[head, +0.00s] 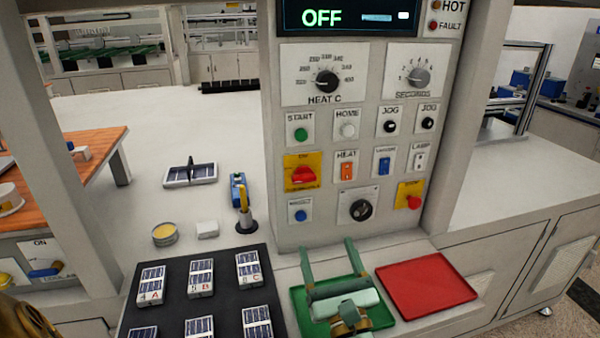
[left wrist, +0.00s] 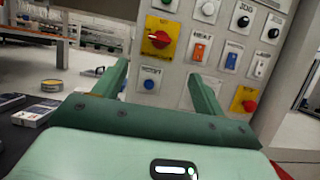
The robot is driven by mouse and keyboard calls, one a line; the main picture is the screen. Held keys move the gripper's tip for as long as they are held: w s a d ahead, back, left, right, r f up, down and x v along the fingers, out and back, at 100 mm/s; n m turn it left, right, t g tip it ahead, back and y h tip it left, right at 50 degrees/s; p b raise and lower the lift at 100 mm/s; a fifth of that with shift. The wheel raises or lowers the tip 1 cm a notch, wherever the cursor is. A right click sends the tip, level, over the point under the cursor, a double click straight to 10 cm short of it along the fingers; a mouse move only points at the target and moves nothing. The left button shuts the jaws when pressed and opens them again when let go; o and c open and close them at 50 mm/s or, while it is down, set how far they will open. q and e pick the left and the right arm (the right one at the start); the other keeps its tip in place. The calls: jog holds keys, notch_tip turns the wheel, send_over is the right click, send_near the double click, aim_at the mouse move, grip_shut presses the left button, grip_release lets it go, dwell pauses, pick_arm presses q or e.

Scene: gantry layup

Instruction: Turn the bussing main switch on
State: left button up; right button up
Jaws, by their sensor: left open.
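The bussing panel (head: 325,225) carries a display (head: 345,17) reading OFF. A red rotary handle on a yellow plate (head: 303,173), which looks like the main switch, sits at its left; its label is too blurred to read. The handle also shows in the left wrist view (left wrist: 158,40), lying roughly level. My left gripper (head: 328,246) is open and empty, in front of the panel and below the handle. In the left wrist view its green fingers (left wrist: 158,78) point at the panel, apart from the handle. My right gripper is not in view.
A red mushroom button (head: 412,202), a black knob (head: 361,210) and a blue button (head: 300,215) sit close by. A green tray (head: 297,300) and a red tray (head: 428,286) lie below. A black mat (head: 222,290) holds several cells. A blue-yellow tool (head: 240,195) stands left.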

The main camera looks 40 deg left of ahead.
aim_at(305, 181)
pick_arm(q)
jog(key=p+x, duration=0.1)
jog(key=x, duration=1.4)
jog(key=shift+w+a+r+p, duration=0.2)
jog(key=shift+w+r+p, duration=0.05)
jog(key=shift+p, duration=0.15)
jog(key=shift+w+a, duration=0.2)
jog(key=shift+w+a+r, duration=0.1)
jog(key=shift+a, duration=0.05)
jog(key=c, duration=1)
